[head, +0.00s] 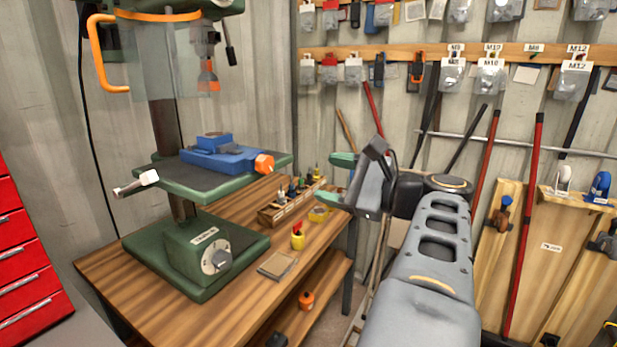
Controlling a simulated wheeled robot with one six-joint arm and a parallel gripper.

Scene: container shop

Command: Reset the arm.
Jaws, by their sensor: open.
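My grey arm (430,255) reaches up from the bottom right of the head view, with a dark joint near its far end. My gripper (337,179) is at the middle of the picture, pointing left. Its two green-tipped fingers are apart, and I see nothing between them. In the picture it lies just right of the workbench's tool rack; how far it is from the bench is hard to tell.
A green drill press (212,250) with a blue vise (222,157) stands on the wooden workbench (150,300) at left. A wooden tool rack (283,208) is behind. Red drawers (25,265) are far left. Long-handled tools (525,220) lean along the right wall.

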